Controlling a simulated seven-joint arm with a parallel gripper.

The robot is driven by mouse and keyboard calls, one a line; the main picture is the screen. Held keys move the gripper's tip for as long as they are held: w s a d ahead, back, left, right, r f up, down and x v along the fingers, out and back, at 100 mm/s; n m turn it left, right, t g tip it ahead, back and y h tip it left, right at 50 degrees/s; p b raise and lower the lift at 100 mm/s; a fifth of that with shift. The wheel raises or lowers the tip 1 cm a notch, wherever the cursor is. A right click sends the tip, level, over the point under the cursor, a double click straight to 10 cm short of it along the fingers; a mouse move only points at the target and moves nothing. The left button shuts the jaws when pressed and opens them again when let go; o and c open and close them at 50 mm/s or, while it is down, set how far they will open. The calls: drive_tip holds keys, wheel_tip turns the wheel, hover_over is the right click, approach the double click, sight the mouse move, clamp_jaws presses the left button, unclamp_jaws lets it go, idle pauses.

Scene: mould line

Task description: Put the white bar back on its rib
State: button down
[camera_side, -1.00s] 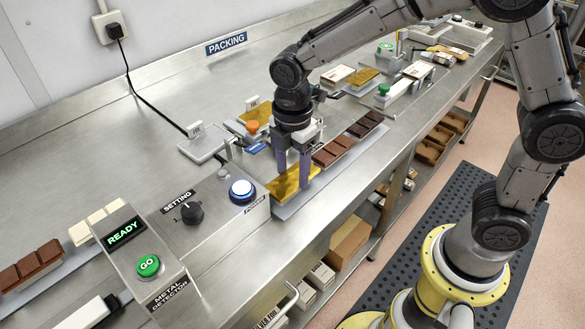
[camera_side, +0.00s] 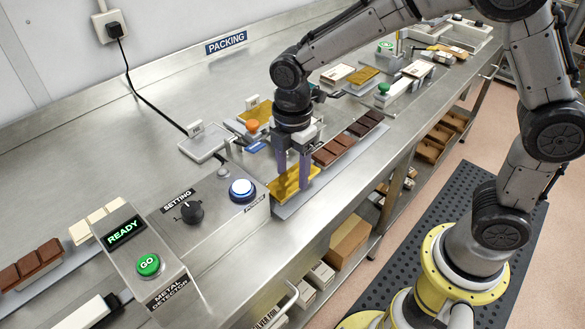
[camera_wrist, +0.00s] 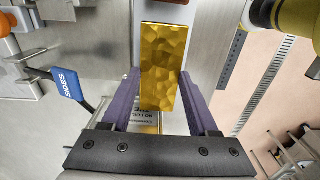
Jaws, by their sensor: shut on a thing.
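A cream-white segmented bar (camera_side: 92,227) lies at the left of the side view, behind the metal detector box, which hides part of its surroundings. My gripper (camera_side: 293,184) is far to its right, pointing down. Its purple fingers are shut on a gold foil-covered piece (camera_side: 283,190), which also shows between the fingers in the wrist view (camera_wrist: 162,62). The gold piece is at the near end of a grey rib (camera_side: 287,212); I cannot tell whether it rests on the rib or what is under the foil.
A milk-brown bar (camera_side: 333,150) and a dark bar (camera_side: 369,124) lie farther along the rib. A box with a blue-white button (camera_side: 242,190) stands close left of my gripper. The metal detector (camera_side: 145,260) reads READY. Open bench lies behind.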

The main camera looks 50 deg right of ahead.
drive_tip(key=shift+c, duration=0.4)
unclamp_jaws()
drive_tip(key=s+d+r+m+t, duration=0.1)
drive_tip(key=s+d+r, duration=0.1)
drive_tip(key=r, duration=0.7)
drive_tip(key=s+d+r+t, duration=0.1)
drive_tip(key=d+r, duration=0.2)
drive_tip(key=r, duration=0.7)
drive_tip(key=s+d+f+m+t, duration=0.1)
drive_tip(key=s+d+f+m, duration=0.2)
drive_tip(key=s+m, duration=0.5)
drive_tip(key=s+d+f+m+t, duration=0.2)
drive_tip(key=s+d+f+m, duration=0.1)
drive_tip(key=s+m, duration=0.5)
drive_tip(key=shift+d+f+m+t, duration=0.3)
drive_tip(key=shift+d+f+m, duration=0.1)
drive_tip(key=shift+d+m, duration=0.1)
